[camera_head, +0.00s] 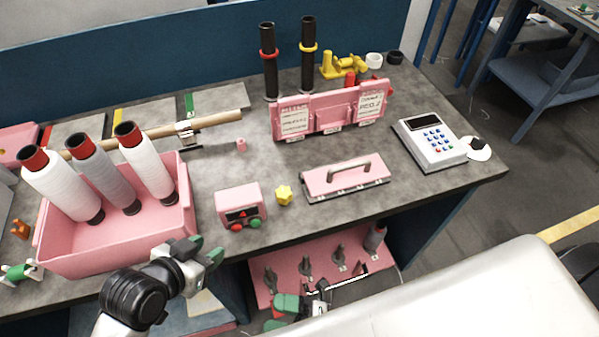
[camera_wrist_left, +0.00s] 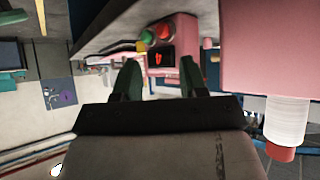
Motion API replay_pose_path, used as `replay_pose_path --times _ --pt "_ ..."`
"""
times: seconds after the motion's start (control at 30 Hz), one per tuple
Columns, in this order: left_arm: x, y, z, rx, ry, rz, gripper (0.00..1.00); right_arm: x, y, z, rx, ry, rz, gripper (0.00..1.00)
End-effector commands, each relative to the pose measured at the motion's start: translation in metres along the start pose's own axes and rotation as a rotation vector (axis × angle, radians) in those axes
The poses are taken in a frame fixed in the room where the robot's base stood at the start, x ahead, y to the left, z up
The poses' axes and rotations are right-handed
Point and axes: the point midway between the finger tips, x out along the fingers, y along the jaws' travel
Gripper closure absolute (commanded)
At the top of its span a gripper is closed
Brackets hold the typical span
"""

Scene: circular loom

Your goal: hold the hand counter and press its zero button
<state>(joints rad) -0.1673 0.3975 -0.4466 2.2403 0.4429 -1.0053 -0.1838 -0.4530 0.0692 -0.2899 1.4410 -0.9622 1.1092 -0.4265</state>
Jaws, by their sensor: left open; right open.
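A small pink box with a dark display (camera_head: 241,206), apparently the hand counter, stands near the table's front edge. A red and a green button are on its front; I cannot tell which is the zero button. My left gripper (camera_head: 207,251) is open and empty, in front of the counter and a little left of it. In the left wrist view the counter (camera_wrist_left: 184,38) appears upside down beyond the gap between the open green fingers (camera_wrist_left: 160,80), apart from them. My right gripper (camera_head: 281,314) is open, low, by the pink lower shelf, partly hidden by my white body.
A pink bin (camera_head: 125,235) with thread cones stands left of the counter. A yellow knob (camera_head: 284,195) lies close to its right, then a pink lidded box with a handle (camera_head: 346,177). A keypad device (camera_head: 432,147) stands at right. Grey tabletop behind the counter is mostly clear.

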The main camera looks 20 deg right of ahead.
Motion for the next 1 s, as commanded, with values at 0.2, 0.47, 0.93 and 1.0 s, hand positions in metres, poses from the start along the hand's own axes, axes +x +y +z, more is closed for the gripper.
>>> replay_pose_path --times 0.2,0.47,0.93,1.0 --pt "0.000 0.000 0.000 0.000 0.000 0.000 0.57 0.014 0.055 -0.046 -0.510 0.532 -0.008 0.08" --pt "0.000 0.000 0.000 0.000 0.000 0.000 0.57 0.012 0.115 0.042 -1.143 0.812 -0.147 0.08" --pt "0.000 0.000 0.000 0.000 0.000 0.000 0.57 0.026 0.238 0.173 -1.870 0.834 -0.319 0.08" --pt "0.000 0.000 0.000 0.000 0.000 0.000 0.57 0.028 0.240 0.176 -1.904 0.837 -0.322 0.08"
